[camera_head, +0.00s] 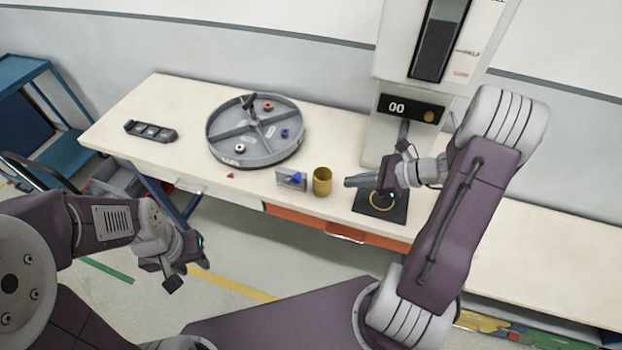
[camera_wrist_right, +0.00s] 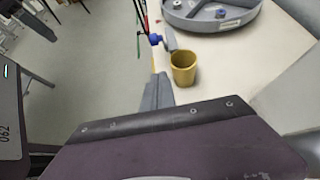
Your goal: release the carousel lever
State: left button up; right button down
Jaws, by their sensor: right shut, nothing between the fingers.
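The round grey carousel (camera_head: 256,155) stands on the table, divided by spokes, with small red, blue and white-topped pieces in it. In front of it is a small grey block with a blue-knobbed lever (camera_head: 296,178); the blue knob also shows in the right wrist view (camera_wrist_right: 155,40). My right gripper (camera_head: 348,182) is shut and empty, pointing left, just right of the brass-coloured cup (camera_head: 322,182) and apart from the lever. In the right wrist view its finger (camera_wrist_right: 158,92) is below the knob. My left gripper (camera_head: 176,280) hangs in front of the table; its jaw opening is unclear.
The cup stands between my right gripper and the lever. The table's right end is clear.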

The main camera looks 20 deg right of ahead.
aim_at(293, 181)
pick_arm(q)
jog(key=shift+s+d+r+p, duration=0.1)
jog(key=shift+s+r+p, duration=0.15)
jog(key=shift+r+p, duration=0.55)
pick_arm(e)
jog(key=a+r+x, duration=0.1)
jog(key=r+x, duration=0.1)
jog(key=x, duration=1)
jog(key=shift+w+a, duration=0.25)
jog(key=shift+a, duration=0.05)
jog(key=shift+r, duration=0.1)
